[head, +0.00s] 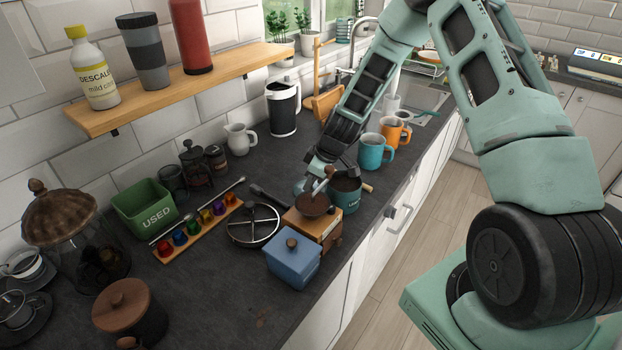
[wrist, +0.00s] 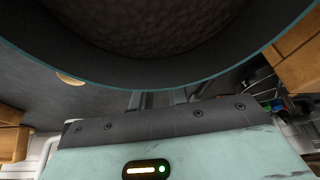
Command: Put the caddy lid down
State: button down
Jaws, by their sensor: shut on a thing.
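The teal caddy (head: 346,196) stands on the worktop near its front edge, with a dark open top and a wooden handle at its right. A teal rim with dark, grainy contents, apparently the caddy's mouth (wrist: 150,81), fills the top of the wrist view. My gripper (head: 317,171) is just left of the caddy, low over the worktop and behind the grinder.
A wooden grinder (head: 326,230) and a blue lidded box (head: 292,262) stand in front. Teal (head: 372,152) and orange (head: 395,130) mugs stand behind right. Some bare worktop lies behind left.

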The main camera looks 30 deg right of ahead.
jog(key=shift+f, duration=0.15)
jog(key=c, duration=1.4)
grip_release()
jog(key=shift+o, duration=0.2)
